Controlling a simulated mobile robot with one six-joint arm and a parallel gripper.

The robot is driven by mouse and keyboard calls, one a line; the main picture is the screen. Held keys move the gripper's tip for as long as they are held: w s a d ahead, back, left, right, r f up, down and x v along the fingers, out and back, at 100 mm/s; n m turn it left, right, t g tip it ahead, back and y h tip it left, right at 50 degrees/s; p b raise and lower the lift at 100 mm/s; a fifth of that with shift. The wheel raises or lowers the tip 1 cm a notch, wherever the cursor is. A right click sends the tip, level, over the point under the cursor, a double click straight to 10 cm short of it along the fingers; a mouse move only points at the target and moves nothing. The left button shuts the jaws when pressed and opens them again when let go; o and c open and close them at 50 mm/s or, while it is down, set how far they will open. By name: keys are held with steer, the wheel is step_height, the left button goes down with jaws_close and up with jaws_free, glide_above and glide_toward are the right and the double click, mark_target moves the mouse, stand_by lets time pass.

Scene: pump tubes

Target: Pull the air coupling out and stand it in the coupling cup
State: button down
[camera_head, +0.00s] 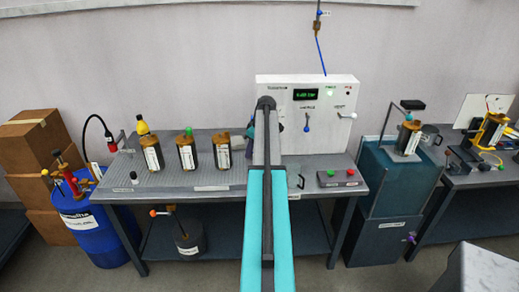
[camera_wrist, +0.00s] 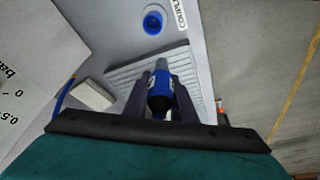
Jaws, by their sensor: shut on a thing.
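In the wrist view my gripper (camera_wrist: 160,85) has its two dark fingers closed on either side of the blue air coupling (camera_wrist: 160,104). The coupling's grey metal tip points up the picture, away from my wrist. Whether the tip touches anything is unclear. The coupling cup (camera_wrist: 152,22) is a round blue cup near the top of the wrist view, beside a white label, with a gap between it and the coupling. In the head view my arm hides the gripper and the coupling.
A grey ribbed plate (camera_wrist: 122,76) and a white block (camera_wrist: 92,95) lie near my fingers. The white panel (camera_head: 345,92) stands at the back of the bench. Several dark canisters stand on the left. A button box (camera_head: 340,177) sits on the right.

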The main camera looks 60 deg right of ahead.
steer(key=s+d, duration=0.2)
steer(key=d, duration=0.1)
steer(key=shift+s+f, duration=0.25)
steer(key=shift+s, duration=0.15)
steer(key=shift+f, duration=0.15)
steer(key=shift+f+b, duration=1.35)
steer(key=shift+f, duration=1.4)
steer(key=shift+a, duration=0.1)
steer(key=shift+f+b, duration=0.75)
steer(key=shift+f, duration=0.6)
stand_by(0.7)
steer(key=c, duration=1.4)
jaws_free()
steer(key=shift+r, duration=0.1)
